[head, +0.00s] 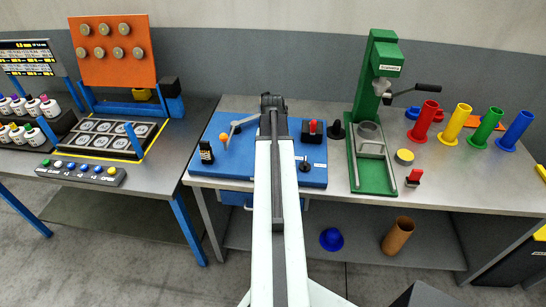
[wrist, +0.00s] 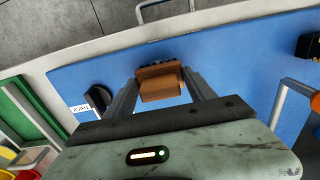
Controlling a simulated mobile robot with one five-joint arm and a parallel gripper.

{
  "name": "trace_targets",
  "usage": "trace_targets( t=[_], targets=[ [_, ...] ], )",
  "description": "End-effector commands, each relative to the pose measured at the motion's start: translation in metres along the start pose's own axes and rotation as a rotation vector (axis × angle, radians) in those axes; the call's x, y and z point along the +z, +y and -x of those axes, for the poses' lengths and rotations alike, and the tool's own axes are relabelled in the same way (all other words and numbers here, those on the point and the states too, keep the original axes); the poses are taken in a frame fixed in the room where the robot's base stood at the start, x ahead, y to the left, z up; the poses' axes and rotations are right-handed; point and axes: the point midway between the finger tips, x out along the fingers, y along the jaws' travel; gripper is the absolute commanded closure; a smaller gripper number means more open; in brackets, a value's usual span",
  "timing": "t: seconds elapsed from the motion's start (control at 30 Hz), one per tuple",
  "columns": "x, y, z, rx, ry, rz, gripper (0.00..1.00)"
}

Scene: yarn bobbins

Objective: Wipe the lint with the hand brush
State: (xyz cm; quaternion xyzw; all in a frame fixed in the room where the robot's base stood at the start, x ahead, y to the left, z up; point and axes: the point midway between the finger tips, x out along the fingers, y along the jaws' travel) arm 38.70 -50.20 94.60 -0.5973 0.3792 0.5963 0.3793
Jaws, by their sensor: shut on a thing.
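My gripper (wrist: 160,78) reaches over the blue board (wrist: 230,62) in the wrist view, with its two fingers on either side of the brown hand brush (wrist: 160,90). It is shut on the brush's block. Dark bristles show at the brush's far edge, low over the board; I cannot tell whether they touch it. In the head view my gripper (head: 272,101) is at the back of the blue board (head: 230,166), and my arm hides the brush. I cannot make out any lint in either view.
On the board stand an orange-knobbed lever (head: 224,139), a black switch (head: 206,152), a red-topped block (head: 312,131) and a small black knob (head: 304,164). A green press (head: 373,90) stands right of it. Coloured tubes (head: 456,122) are farther right.

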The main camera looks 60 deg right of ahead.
Motion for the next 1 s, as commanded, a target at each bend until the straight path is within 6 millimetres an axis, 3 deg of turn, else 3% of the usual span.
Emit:
trace_targets(
  t=[0.33, 0.8, 1.0],
  targets=[
    [0.034, 0.0, 0.002, 0.0, -0.002, 0.0, 0.69],
    [0.033, -0.012, -0.002, -0.001, -0.001, 0.001, 0.69],
    [0.018, -0.012, -0.001, -0.002, 0.0, 0.001, 0.69]
  ],
)
